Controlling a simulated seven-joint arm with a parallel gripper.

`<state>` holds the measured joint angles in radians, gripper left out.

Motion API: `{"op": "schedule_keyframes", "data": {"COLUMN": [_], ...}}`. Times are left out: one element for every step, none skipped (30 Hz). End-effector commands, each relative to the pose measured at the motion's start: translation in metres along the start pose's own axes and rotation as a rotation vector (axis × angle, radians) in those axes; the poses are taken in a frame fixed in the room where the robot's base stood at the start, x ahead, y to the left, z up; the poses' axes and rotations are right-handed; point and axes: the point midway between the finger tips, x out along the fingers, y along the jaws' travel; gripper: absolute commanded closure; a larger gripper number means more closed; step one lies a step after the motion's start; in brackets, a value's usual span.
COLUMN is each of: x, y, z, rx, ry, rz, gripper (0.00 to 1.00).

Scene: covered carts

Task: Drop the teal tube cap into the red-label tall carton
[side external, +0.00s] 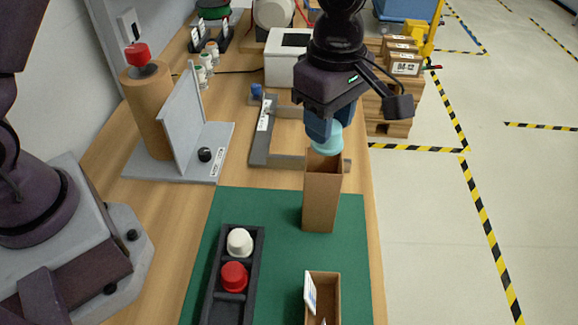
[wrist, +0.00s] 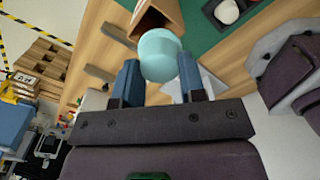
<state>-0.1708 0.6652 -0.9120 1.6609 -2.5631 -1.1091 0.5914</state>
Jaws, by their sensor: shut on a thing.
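The teal tube cap (side external: 328,142) is held between the blue fingers of my gripper (side external: 323,128), just above the open top of a tall brown carton (side external: 320,200). In the wrist view my gripper (wrist: 158,72) is shut on the teal cap (wrist: 160,52), and part of the carton (wrist: 150,20) shows behind it. The tall carton stands upright at the back edge of the green mat. No label shows on its visible faces, so I cannot tell its colour. A second brown carton (side external: 330,293) with a white flap or card stands at the front.
A dark tray (side external: 210,310) holds a white cap (side external: 240,242) and a red cap (side external: 234,276) on the green mat (side external: 275,240). A grey stand (side external: 187,118) and a brown cylinder (side external: 148,100) are at the left. A grey frame (side external: 262,135) lies behind the carton.

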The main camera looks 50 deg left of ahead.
Motion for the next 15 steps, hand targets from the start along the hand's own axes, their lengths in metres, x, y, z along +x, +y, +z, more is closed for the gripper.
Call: {"op": "schedule_keyframes", "data": {"x": [-0.0040, -0.0058, -0.0071, -0.0068, -0.0068, -0.0067, -0.0067, -0.0067, -0.0067, -0.0067, -0.0067, -0.0067, -0.0067, -0.0067, -0.0066], "y": [0.0082, 0.0095, 0.0101, 0.0090, 0.0087, 0.0083, 0.0081, 0.0081, 0.0080, 0.0079, 0.0078, 0.0078, 0.0077, 0.0077, 0.0076], "z": [-0.0042, -0.0052, -0.0065, -0.0072, -0.0077, -0.0077, -0.0077, -0.0075, -0.0073, -0.0072, -0.0072, -0.0071, -0.0070, -0.0070, -0.0071], "rx": [0.018, 0.036, 0.056, 0.070, 0.080, 0.089, 0.093, 0.095, 0.096, 0.096, 0.095, 0.095, 0.095, 0.095, 0.097], "ry": [-0.003, -0.002, -0.001, 0.000, 0.000, 0.000, -0.001, -0.001, -0.001, -0.001, -0.001, -0.001, -0.001, -0.001, -0.001], "rz": [0.002, 0.001, 0.000, 0.000, 0.000, 0.000, 0.000, 0.000, 0.000, 0.001, 0.001, 0.001, 0.001, 0.001, 0.000], "gripper": [0.89, 0.89, 0.89, 0.89, 0.89, 0.89, 0.89, 0.89, 0.89, 0.89, 0.89, 0.89, 0.89, 0.89, 0.89]}}
